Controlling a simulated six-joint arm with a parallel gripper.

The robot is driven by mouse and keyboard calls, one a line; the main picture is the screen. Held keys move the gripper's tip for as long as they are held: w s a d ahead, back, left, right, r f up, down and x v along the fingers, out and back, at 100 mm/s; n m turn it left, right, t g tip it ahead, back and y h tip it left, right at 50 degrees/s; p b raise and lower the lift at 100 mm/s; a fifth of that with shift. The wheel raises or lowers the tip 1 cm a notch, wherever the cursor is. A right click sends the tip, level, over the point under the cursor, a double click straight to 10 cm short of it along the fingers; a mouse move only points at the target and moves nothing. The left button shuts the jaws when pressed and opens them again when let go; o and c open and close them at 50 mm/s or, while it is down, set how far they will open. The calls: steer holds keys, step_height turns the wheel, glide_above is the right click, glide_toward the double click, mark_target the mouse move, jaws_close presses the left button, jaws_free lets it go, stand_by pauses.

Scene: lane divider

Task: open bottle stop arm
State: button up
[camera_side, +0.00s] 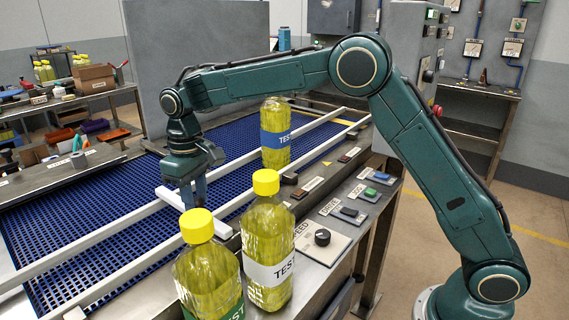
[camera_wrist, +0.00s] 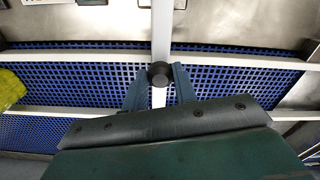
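The stop arm is a white bar (camera_side: 172,199) set across the blue conveyor lane, between the long white rails. In the wrist view the bar (camera_wrist: 161,30) runs down from the top, with a dark round knob (camera_wrist: 160,74) on it. My gripper (camera_side: 199,188) is down at the bar, and in the wrist view its fingers (camera_wrist: 160,80) stand on either side of the knob. Their tips look very close to the knob; I cannot tell whether they press on it. In the side view the knob is hidden behind my gripper.
A yellow bottle with a blue label (camera_side: 275,135) stands on the conveyor beyond the bar. Two more yellow bottles stand nearer, one white-labelled (camera_side: 267,245) and one green-labelled (camera_side: 207,270). A control panel with a knob (camera_side: 322,237) and buttons lines the right side.

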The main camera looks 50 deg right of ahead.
jaws_close()
steer(key=shift+r, duration=0.1)
steer(key=shift+s+r+t, duration=0.4)
steer(key=shift+r+t, duration=0.05)
steer(key=shift+t, duration=0.35)
steer(key=shift+s+r, duration=1.15)
steer(key=shift+s, duration=0.45)
steer(key=shift+s+r, duration=0.25)
steer(key=shift+s, duration=0.45)
steer(key=s, duration=0.3)
steer(key=shift+s+a+r, duration=0.1)
steer(key=shift+r, duration=0.1)
steer(key=shift+c, duration=0.2)
jaws_free()
steer(key=o, duration=1)
steer(key=shift+r, duration=0.1)
